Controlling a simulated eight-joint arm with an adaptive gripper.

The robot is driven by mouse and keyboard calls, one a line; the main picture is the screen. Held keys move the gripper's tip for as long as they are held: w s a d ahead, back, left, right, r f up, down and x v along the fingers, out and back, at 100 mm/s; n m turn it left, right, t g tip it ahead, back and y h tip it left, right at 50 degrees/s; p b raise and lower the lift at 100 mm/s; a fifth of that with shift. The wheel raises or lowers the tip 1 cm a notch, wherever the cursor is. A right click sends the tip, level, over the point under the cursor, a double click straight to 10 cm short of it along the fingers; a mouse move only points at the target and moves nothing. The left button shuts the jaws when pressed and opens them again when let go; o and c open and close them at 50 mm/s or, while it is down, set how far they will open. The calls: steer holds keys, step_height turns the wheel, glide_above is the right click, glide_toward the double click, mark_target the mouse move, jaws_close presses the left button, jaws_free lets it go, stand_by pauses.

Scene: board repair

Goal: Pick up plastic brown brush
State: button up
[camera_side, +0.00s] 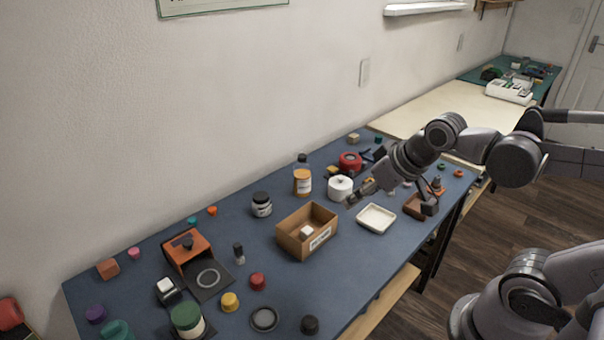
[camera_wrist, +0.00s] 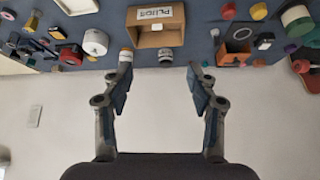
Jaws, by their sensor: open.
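I cannot clearly make out a brown brush in either view. Small brown and dark items (camera_side: 333,171) lie at the back of the blue mat near the red round item (camera_side: 350,161), too small to tell apart; a similar cluster shows at the upper left of the wrist view (camera_wrist: 57,33). My gripper (camera_side: 360,193) is above the mat, near the white lidded pot (camera_side: 340,188) in the side view. In the wrist view my gripper (camera_wrist: 159,82) has its two fingers wide apart with nothing between them. The arm hides part of the mat's right end.
An open cardboard box (camera_side: 290,240) stands mid-mat, with a white tray (camera_side: 376,218) to its right. An orange holder (camera_side: 187,247) and several small caps crowd the left. The wall borders the back.

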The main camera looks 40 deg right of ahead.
steer(key=w+d+m+g+h, duration=0.2)
steer(key=w+d+m, duration=0.4)
steer(key=d, duration=0.6)
steer(key=w+d+m+g+h, duration=0.1)
steer(key=w+d+m, duration=0.2)
steer(key=w+d, duration=0.7)
steer(key=s+d+f+m+g, duration=0.1)
steer(key=d+f+m, duration=0.1)
steer(key=d+f, duration=0.4)
steer(key=s+d+f+m+g, duration=0.1)
steer(key=d+f, duration=0.5)
steer(key=d, duration=0.7)
steer(key=s+d+f+m+g+h, duration=0.1)
steer(key=s+d+f+m, duration=0.2)
steer(key=d, duration=0.7)
steer(key=shift+s+d+f+m+g, duration=0.1)
steer(key=shift+f+m+g, duration=0.1)
steer(key=shift+f+m, duration=0.55)
steer(key=shift+s+d+f+m+g, duration=0.1)
steer(key=shift+f+m+g, duration=0.15)
steer(key=shift+f, duration=0.85)
steer(key=shift+x, duration=2.65)
steer(key=shift+w+a, duration=0.1)
steer(key=shift+w, duration=0.05)
jaws_close()
